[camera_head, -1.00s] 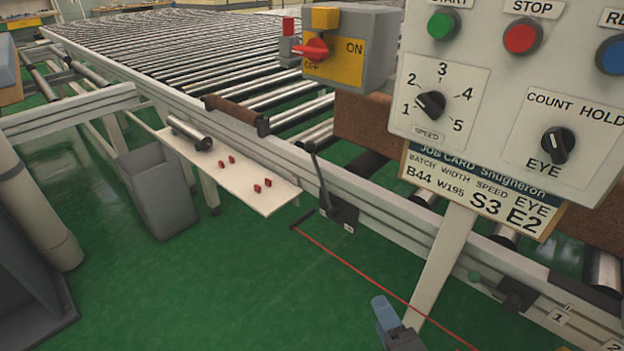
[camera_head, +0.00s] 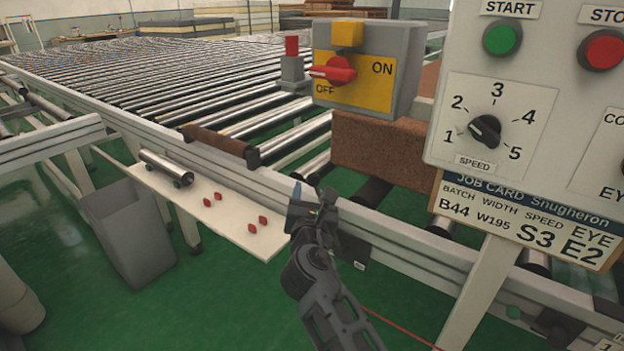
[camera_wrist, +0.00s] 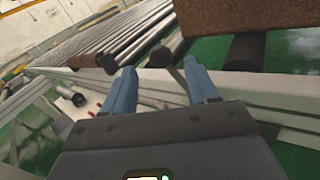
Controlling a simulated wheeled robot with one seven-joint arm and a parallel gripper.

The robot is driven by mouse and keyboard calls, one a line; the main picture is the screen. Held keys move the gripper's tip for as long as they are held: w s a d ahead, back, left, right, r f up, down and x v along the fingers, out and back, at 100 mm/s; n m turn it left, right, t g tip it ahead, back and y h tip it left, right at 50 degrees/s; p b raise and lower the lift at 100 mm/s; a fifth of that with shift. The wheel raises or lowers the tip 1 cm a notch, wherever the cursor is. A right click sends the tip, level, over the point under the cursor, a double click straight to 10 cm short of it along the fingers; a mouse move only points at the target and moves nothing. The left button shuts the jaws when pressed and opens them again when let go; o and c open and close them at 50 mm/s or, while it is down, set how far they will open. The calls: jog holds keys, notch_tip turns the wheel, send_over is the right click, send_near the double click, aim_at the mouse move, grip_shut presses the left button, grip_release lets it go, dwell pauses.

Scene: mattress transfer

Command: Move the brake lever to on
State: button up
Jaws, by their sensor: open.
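The brake lever's dark base plate (camera_head: 352,248) is on the side of the conveyor rail. Its shaft is mostly hidden behind my gripper in the head view. In the wrist view the lever (camera_wrist: 172,68), a dark rod with a round knob, shows between and beyond my two blue fingers. My gripper (camera_wrist: 159,66) is open, with a finger on each side of the rod's line of sight. I cannot tell whether either finger touches it. In the head view my gripper (camera_head: 308,198) is at the rail, in front of the lever.
A control panel (camera_head: 545,115) with a job card (camera_head: 525,215) stands close on the right. A switch box (camera_head: 365,70) has its red knob by OFF. A brown block (camera_head: 380,150) sits on the rollers. A white shelf (camera_head: 235,230) holds red pieces; a grey bin (camera_head: 130,235) is left.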

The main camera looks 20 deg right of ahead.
aim_at(314, 183)
jog(key=b+x, duration=0.1)
jog(key=x, duration=0.5)
jog(key=shift+w+d, duration=0.1)
jog(key=shift+w, duration=0.15)
jog(key=shift+c, duration=0.3)
grip_shut()
